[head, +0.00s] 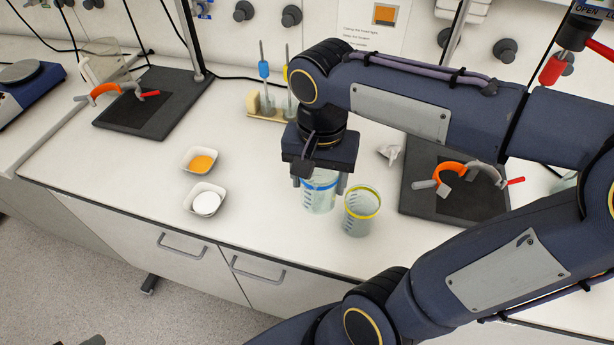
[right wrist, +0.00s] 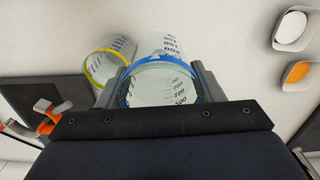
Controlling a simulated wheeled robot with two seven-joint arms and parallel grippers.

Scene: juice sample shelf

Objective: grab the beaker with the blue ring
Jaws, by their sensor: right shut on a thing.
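The beaker with the blue ring (head: 319,197) stands on the white bench, directly below my right gripper (head: 320,184). The right gripper's fingers are shut on this beaker, one on each side near its rim. In the right wrist view the blue-ringed beaker (right wrist: 163,85) sits between the two fingers of the right gripper (right wrist: 165,82), with its graduation marks showing. A beaker with a yellow ring (head: 360,212) stands close to its right, and it also shows in the right wrist view (right wrist: 108,65). My left gripper is not in view.
Two small white dishes stand to the left, one with orange powder (head: 201,161) and one with white content (head: 206,203). A dark stand base with an orange clamp (head: 450,175) is at the right. A rack with brushes (head: 268,107) stands behind. The bench's front edge is close.

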